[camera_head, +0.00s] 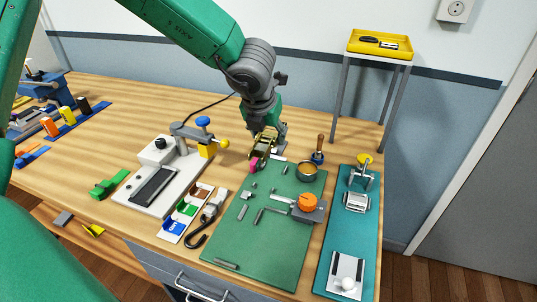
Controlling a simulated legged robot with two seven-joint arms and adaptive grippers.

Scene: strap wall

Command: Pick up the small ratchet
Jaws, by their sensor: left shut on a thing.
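My left gripper (270,146) comes down from the top at the back edge of the green mat (275,245). It is shut on a brass-coloured piece with a pink end, which looks like the small ratchet (263,141). The piece is at or just above the mat's back edge; I cannot tell whether it touches. The gripper's fingers are partly hidden behind it. My right gripper is not in view.
Left of the mat are a white fixture (158,177) with a blue-knobbed clamp, a parts tray (187,213) and a black hook (205,220). A teal mat (345,235) holds metal parts.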

